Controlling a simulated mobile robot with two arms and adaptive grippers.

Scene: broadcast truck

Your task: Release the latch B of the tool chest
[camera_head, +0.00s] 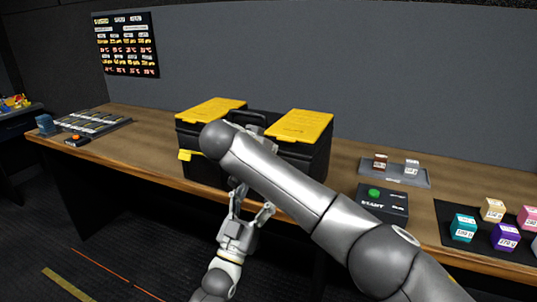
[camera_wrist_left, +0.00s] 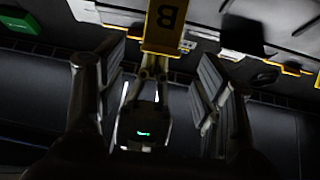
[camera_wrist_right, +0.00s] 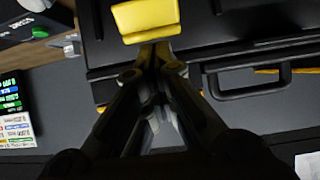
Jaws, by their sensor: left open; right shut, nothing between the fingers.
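The tool chest (camera_head: 196,168) is black with two yellow lid panels and stands on the wooden bench. Latch B (camera_wrist_left: 164,22) is a yellow tab whose letter shows upside down in the left wrist view. The right wrist view shows a yellow latch (camera_wrist_right: 146,20) directly at the tips of my right gripper (camera_wrist_right: 153,52), which is shut and empty. I cannot tell whether they touch. In the head view my right arm hides this part of the chest front. My left gripper (camera_head: 254,202) is open and empty, in front of and below the chest.
Another yellow latch (camera_head: 184,155) shows at the chest's left. A START box (camera_head: 383,203) with a green button stands right of the chest, with a grey tray (camera_head: 425,181) behind it. Labelled cubes sit farther right.

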